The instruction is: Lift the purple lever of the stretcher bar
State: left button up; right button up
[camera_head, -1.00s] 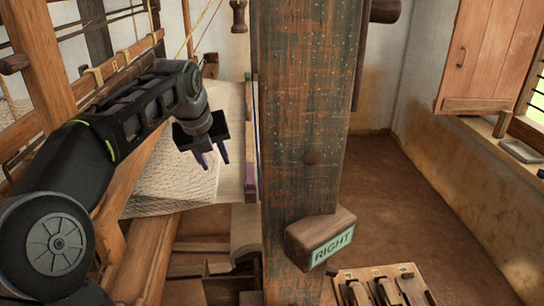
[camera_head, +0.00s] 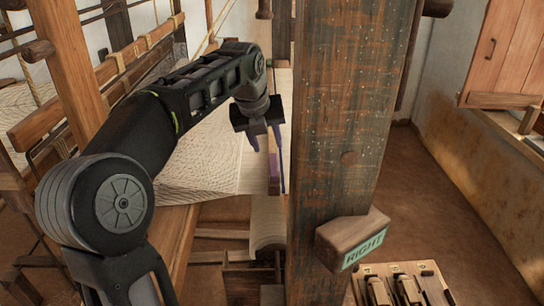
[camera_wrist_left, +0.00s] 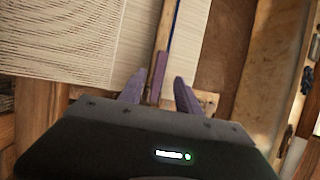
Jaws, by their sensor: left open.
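The stretcher bar (camera_wrist_left: 171,25) shows in the left wrist view as a narrow wooden strip along the edge of the pale woven cloth (camera_wrist_left: 60,40). Its purple lever (camera_wrist_left: 158,75) lies along the strip and appears between my two finger tips in that picture. In the head view the lever (camera_head: 273,172) shows as a small purple piece at the cloth's right edge, partly behind my fingers. My left gripper (camera_head: 267,148) is open over it, its purple-grey fingers on either side in the picture. Whether they touch it I cannot tell. My right gripper is not in view.
A thick, worn wooden post (camera_head: 345,120) stands just right of my left gripper. A wooden block marked RIGHT (camera_head: 345,235) juts from it. Loom beams (camera_head: 65,60) stand at the left. A board with wooden pieces (camera_head: 400,285) lies low at the right, beside open floor.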

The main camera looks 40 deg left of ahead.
aim_at(272, 160)
pick_arm(q)
jog(key=p+x, duration=0.1)
jog(key=x, duration=0.6)
jog(key=shift+f, duration=0.1)
grip_shut()
dwell(0.3)
dwell(1.0)
